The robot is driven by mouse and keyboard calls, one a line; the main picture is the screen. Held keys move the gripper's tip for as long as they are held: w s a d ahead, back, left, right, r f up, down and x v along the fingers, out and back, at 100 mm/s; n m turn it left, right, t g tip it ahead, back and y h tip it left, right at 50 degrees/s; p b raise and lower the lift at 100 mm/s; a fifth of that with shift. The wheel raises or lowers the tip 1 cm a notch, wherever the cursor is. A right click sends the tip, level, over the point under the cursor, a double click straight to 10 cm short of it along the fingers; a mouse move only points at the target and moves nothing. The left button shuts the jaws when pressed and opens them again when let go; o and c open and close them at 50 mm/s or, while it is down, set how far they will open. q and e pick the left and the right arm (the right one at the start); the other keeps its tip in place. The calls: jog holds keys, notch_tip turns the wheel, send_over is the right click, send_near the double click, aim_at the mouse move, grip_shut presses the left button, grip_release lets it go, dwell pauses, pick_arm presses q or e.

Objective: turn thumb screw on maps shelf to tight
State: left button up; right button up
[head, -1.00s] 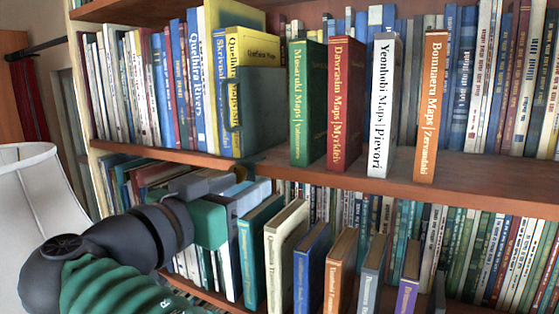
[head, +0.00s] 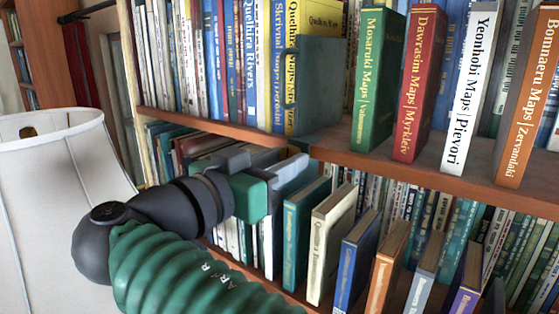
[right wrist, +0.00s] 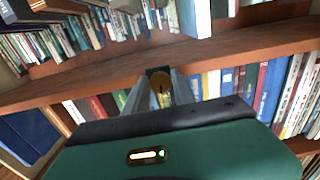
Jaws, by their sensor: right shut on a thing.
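The maps shelf (head: 400,172) is the upper wooden board, carrying books with "Maps" on their spines. A blue-grey bookend (head: 320,88) stands on it beside the yellow books, with a bracket at the board's front edge. The brass thumb screw (right wrist: 161,88) shows in the right wrist view below that bracket, between my finger pads. My right gripper (head: 292,172) is at the underside of the shelf edge, shut on the screw; it also shows in the right wrist view (right wrist: 155,92). In the head view the gripper hides the screw. My left gripper is out of view.
Lower-shelf books, including a teal book (head: 303,230) and a cream book (head: 330,240), stand just below and right of my gripper. The green maps book (head: 376,80) stands above. A white lampshade (head: 60,190) is close on the left of my arm.

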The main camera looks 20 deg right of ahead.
jog(key=shift+a, duration=0.2)
grip_shut()
jog(key=shift+d+n+b, duration=0.15)
jog(key=shift+n+b, duration=0.4)
jog(key=shift+n, duration=0.15)
jog(key=o, duration=1)
grip_release()
jog(key=shift+s, duration=0.1)
jog(key=shift+c, duration=0.2)
jog(key=shift+o, duration=0.5)
jog(key=shift+s+a, duration=0.1)
jog(key=shift+a, duration=0.25)
